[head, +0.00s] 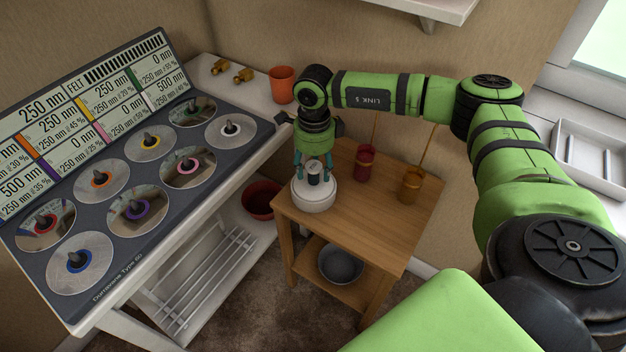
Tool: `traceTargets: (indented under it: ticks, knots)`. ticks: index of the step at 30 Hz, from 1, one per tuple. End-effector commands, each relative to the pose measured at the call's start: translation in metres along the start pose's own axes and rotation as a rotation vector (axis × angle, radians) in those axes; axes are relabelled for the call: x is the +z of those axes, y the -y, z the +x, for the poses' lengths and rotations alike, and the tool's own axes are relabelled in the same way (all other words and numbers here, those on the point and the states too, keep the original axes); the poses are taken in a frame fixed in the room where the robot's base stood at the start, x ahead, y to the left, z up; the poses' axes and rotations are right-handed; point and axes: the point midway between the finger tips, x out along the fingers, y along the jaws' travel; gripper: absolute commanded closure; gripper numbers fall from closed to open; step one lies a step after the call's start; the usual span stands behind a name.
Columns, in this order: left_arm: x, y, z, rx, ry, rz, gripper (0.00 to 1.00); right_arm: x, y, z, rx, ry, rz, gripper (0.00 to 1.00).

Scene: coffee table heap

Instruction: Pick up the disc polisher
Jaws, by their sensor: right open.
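The disc polisher (314,197), a round white puck with a smaller dark and white grip on top, stands on the left corner of the small wooden table. My right gripper (314,175) points down over it. Its teal fingers are open, one on each side of the upright grip. I cannot tell whether the fingers touch it. My left gripper is not in view.
The wooden table (345,221) also bears a red pot (365,164) and an amber pot (411,186), each with a thin stick. A grey bowl (340,264) sits on its lower shelf. A slanted panel of discs (80,270) stands left; an orange cup (282,84) stands behind.

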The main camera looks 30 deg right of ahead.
Motion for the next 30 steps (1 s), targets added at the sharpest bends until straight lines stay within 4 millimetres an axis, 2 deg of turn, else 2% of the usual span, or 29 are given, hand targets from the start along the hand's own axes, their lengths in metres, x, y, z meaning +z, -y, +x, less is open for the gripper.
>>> traceTargets:
  ticks: [3, 5, 13, 14, 15, 17, 18, 30]
  knots:
    - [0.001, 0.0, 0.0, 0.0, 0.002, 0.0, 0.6, 0.001, 0.0, 0.018, 0.002, -0.001, 0.0, 0.45]
    - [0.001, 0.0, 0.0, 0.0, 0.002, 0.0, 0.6, 0.001, 0.0, 0.022, 0.001, 0.0, 0.0, 0.45]
    - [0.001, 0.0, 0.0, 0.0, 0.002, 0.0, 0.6, 0.001, 0.0, 0.026, 0.0, 0.002, 0.0, 0.45]
    - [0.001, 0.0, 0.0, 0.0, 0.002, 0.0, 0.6, 0.001, 0.0, 0.026, 0.0, 0.002, 0.0, 0.53]
    - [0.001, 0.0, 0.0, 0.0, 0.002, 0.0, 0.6, 0.001, 0.0, 0.026, 0.0, 0.002, 0.0, 0.7]
    - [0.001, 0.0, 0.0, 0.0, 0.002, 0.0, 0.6, 0.001, 0.0, 0.026, 0.0, 0.002, 0.0, 0.94]
    - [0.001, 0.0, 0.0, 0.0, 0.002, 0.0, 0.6, 0.001, 0.0, 0.026, 0.0, 0.002, 0.0, 0.97]
    - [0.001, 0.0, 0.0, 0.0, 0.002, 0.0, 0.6, 0.002, 0.001, 0.024, -0.001, 0.003, 0.0, 0.98]
